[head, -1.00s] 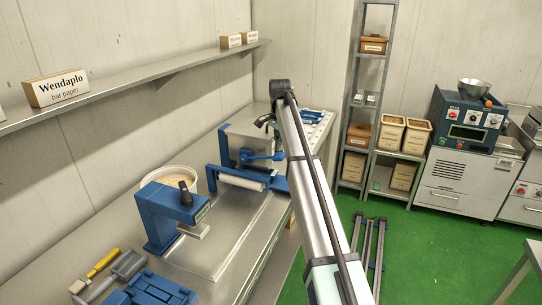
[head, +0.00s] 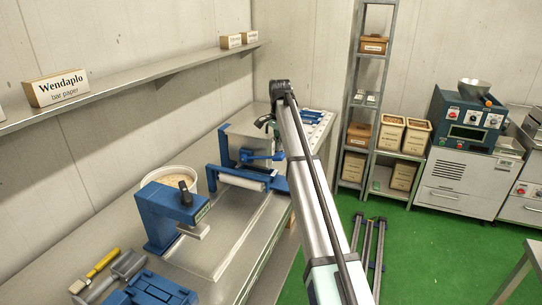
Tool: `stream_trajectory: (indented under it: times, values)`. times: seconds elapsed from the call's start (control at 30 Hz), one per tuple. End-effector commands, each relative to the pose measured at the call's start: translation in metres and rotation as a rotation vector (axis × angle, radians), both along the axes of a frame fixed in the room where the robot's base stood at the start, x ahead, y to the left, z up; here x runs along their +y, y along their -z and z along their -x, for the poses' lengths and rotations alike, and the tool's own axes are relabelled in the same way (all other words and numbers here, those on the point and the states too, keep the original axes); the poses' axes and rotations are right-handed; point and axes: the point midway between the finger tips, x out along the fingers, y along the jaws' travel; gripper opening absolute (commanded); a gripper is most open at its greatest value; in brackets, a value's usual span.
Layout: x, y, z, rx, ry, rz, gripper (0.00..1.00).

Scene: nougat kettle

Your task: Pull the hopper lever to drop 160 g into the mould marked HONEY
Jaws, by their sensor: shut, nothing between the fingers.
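My gripper (head: 264,123) is at the far end of my arm, above the far part of the steel bench. It is small and partly hidden by my arm; its fingers are shut and empty. A blue lever (head: 264,157) sticks out sideways below it, on a blue frame with a pale roller (head: 242,180). The gripper appears apart from the lever. I cannot tell whether this is the hopper lever. A metal funnel-shaped hopper (head: 474,87) tops a blue machine at the right back. No mould marked HONEY can be made out.
A blue press (head: 168,216) and a white tub (head: 170,177) of pale contents stand on the bench (head: 225,250). A scoop (head: 125,266) and yellow-handled tool (head: 103,262) lie in front. A shelf rack (head: 362,100) stands behind. The green floor (head: 435,245) at right is mostly clear.

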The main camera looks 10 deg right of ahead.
Motion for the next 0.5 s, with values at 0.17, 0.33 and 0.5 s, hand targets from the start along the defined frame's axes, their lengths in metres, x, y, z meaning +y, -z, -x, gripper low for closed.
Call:
stream_trajectory:
  times: [0.17,0.33,0.5]
  values:
    - [0.0,0.008,0.0,0.0,0.0,0.0,0.0]
    - [0.0,0.016,0.0,0.0,0.0,0.0,0.0]
    - [0.0,0.024,0.0,0.001,0.0,0.0,0.0]
